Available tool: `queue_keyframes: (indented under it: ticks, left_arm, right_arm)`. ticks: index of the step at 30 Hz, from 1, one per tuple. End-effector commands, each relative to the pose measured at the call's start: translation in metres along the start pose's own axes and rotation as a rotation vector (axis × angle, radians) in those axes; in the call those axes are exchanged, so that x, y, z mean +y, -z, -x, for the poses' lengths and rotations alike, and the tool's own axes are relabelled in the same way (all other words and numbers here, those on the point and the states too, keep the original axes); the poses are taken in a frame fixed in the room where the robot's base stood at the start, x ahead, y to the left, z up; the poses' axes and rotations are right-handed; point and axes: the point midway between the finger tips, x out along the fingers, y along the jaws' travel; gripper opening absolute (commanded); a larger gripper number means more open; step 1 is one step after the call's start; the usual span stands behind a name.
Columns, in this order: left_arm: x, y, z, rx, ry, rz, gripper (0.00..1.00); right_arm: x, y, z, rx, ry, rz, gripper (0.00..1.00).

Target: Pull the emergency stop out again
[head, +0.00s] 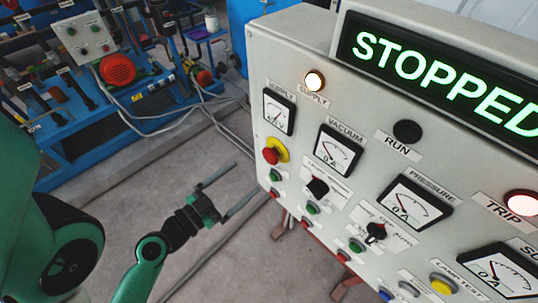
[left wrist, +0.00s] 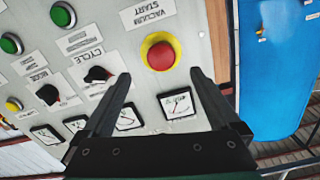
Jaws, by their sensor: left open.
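The emergency stop (head: 270,156) is a red mushroom button on a yellow collar, at the left end of the grey control panel (head: 290,60). It also shows in the left wrist view (left wrist: 160,55), just beyond and between the fingertips. My left gripper (head: 244,178) is open and empty, in front of the panel and slightly below and left of the button in the head view. The fingers point toward the panel and do not appear to touch the button. I cannot tell whether the button is pressed in. My right gripper is not in view.
The display (head: 440,70) reads STOPPED. The supply lamp (head: 314,81) and trip lamp (head: 521,204) are lit. Small push buttons and a black selector knob (head: 317,187) sit close below and right of the stop. Open floor (head: 130,210) lies left of the panel.

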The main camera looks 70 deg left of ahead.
Motion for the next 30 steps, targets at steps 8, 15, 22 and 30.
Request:
queue_keyframes:
  ticks: [8, 15, 22, 30]
  left_arm:
    - [0.001, 0.007, -0.036, 0.019, -0.001, -0.004, 0.96]
    - [-0.001, 0.011, -0.085, 0.018, 0.004, -0.001, 0.96]
    - [-0.001, 0.006, -0.105, 0.015, 0.005, 0.0, 0.96]
    - [-0.001, 0.005, -0.105, 0.015, 0.005, 0.0, 0.9]
  right_arm:
    - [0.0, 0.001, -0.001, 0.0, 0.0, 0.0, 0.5]
    - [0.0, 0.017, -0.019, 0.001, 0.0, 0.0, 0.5]
    - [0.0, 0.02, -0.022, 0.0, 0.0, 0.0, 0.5]
    - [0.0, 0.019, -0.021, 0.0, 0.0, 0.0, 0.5]
